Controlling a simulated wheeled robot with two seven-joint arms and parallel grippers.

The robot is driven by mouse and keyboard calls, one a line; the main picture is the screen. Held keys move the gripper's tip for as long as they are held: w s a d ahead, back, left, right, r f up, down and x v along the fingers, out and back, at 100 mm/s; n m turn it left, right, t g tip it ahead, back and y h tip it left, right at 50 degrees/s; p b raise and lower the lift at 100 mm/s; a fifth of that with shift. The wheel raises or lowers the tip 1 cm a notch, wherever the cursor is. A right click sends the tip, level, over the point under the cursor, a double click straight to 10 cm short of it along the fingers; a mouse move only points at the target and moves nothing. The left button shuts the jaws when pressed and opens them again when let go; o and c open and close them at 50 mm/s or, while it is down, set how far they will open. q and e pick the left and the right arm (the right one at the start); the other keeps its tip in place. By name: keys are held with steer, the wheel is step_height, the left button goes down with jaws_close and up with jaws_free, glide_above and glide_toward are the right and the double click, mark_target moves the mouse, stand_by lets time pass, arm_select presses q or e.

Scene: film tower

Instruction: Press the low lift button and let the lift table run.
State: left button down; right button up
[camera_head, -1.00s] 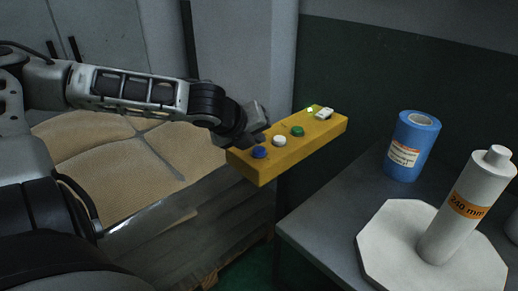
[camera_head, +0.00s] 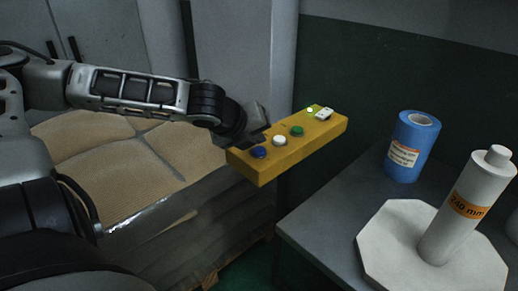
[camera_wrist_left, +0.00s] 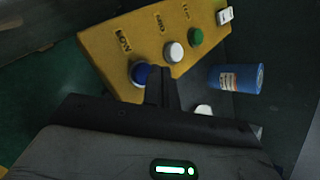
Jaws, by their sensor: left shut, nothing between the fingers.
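A yellow button box (camera_head: 290,147) carries blue, white and green buttons in a row. The blue button (camera_head: 259,152) is at the near left end; the left wrist view shows it (camera_wrist_left: 139,74) beside the word LOW. My left gripper (camera_head: 262,137) is shut and empty, its tip at the blue button. In the wrist view its fingers (camera_wrist_left: 162,84) overlap the button's edge; whether they touch or press it I cannot tell. Tan sacks (camera_head: 95,165) lie stacked on a wooden pallet at the left, partly behind my arm. The lift table itself cannot be made out.
The white button (camera_head: 279,141), green button (camera_head: 297,131), a lit lamp (camera_head: 310,110) and a white switch (camera_head: 324,114) sit farther along the box. A grey table (camera_head: 330,215) at right holds a blue roll (camera_head: 411,147) and a white post (camera_head: 467,205) marked 240 mm.

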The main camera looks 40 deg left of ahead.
arm_select(q)
steer(key=shift+f, duration=0.1)
steer(key=shift+f+b, duration=0.35)
